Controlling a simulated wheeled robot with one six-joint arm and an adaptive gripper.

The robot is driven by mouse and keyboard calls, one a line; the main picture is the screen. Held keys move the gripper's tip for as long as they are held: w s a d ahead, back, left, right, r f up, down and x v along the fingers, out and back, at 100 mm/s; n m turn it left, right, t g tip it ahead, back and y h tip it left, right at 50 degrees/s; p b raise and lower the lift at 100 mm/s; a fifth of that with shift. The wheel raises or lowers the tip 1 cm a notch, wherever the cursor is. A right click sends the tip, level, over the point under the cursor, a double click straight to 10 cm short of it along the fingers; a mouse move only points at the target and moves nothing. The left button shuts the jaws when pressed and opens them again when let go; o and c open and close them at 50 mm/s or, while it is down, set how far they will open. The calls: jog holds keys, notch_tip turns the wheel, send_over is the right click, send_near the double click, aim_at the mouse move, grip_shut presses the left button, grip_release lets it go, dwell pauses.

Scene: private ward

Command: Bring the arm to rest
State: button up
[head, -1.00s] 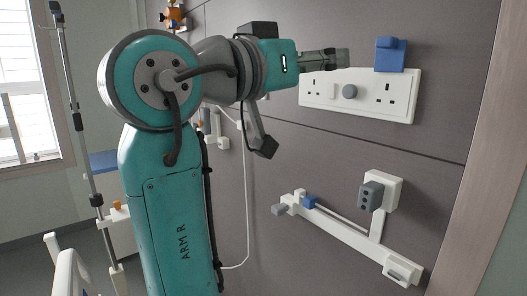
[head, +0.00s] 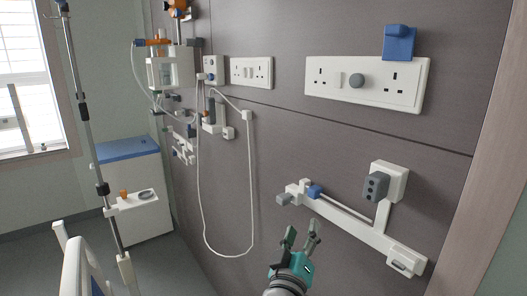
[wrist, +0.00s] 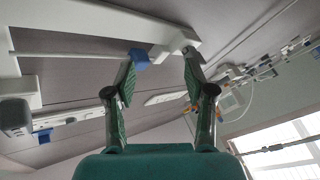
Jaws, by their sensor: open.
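My gripper (head: 302,236) is at the bottom middle of the head view, low in front of the wall panel, pointing up. Its two fingers stand apart with nothing between them. In the wrist view my gripper (wrist: 158,82) also shows open and empty. Behind its fingertips there is the white wall rail (wrist: 100,22) with a blue clip (wrist: 138,58). In the head view the same rail (head: 350,228) and blue clip (head: 314,191) are up and to the right of the gripper. I cannot tell the exact gap between fingertips and rail.
A white socket plate (head: 340,93) with a grey knob and a blue block (head: 399,43) is on the wall. A white cable (head: 203,200) hangs in a loop. A drip pole (head: 87,130) and blue-topped cabinet (head: 128,150) stand at left.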

jog(key=s+d+f+n+g+y, duration=0.1)
jog(key=s+d+f+y, duration=0.2)
jog(key=s+f, duration=0.8)
jog(key=s+d+f+n+g+y, duration=0.1)
jog(key=s+d+f+n+y, duration=0.2)
jog(key=s+f, duration=0.8)
jog(key=s+d+f+m, duration=0.1)
jog(key=s+m, duration=0.1)
jog(key=s, duration=0.7)
jog(key=s+d+f+m+g, duration=0.1)
jog(key=s+m, duration=0.2)
jog(key=s, duration=0.5)
jog(key=s+d+f+m+g, duration=0.1)
jog(key=s+d+f+m, duration=0.1)
jog(key=s, duration=0.7)
jog(key=shift+s+y, duration=0.3)
jog(key=shift+s, duration=0.05)
